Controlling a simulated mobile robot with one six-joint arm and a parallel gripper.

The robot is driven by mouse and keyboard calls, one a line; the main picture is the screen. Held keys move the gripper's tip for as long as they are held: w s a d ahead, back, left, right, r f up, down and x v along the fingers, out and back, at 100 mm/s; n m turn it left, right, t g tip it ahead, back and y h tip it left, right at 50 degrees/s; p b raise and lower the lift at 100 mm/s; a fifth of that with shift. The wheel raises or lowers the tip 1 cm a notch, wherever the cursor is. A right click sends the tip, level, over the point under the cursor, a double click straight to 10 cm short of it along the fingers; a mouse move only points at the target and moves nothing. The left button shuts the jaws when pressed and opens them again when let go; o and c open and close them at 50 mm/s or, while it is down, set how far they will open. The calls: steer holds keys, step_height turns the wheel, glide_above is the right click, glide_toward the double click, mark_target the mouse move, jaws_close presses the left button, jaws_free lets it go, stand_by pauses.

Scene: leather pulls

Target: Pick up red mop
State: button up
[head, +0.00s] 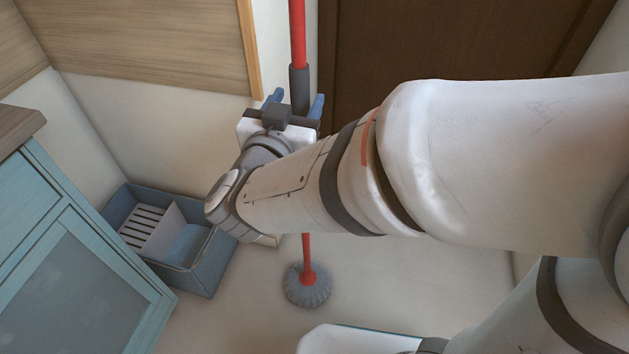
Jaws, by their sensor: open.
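The red mop stands upright, with its red handle (297,35) at the top and a dark grey grip sleeve (299,88) below it. Its round grey head (307,287) rests on the floor, and a short red piece of handle shows just above it. My gripper (296,103) is open, its two blue fingers on either side of the mop's handle near the grip sleeve. My wrist and arm hide the middle of the handle. I cannot tell whether either finger touches it.
A blue crate (190,273) with a white slatted insert stands on the floor at the left. A light blue cabinet (75,270) fills the lower left. A dark brown door (420,45) and a wooden panel (150,40) are behind. The floor right of the mop head is partly clear.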

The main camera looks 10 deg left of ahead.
steer(key=w+b, duration=0.1)
steer(key=w, duration=0.1)
steer(key=w+b, duration=0.1)
steer(key=shift+w+f, duration=0.2)
steer(key=shift+w, duration=0.2)
steer(key=shift+w+d+r, duration=0.1)
steer(key=shift+w+r, duration=0.05)
steer(key=shift+w, duration=0.45)
steer(key=shift+c, duration=0.3)
jaws_close()
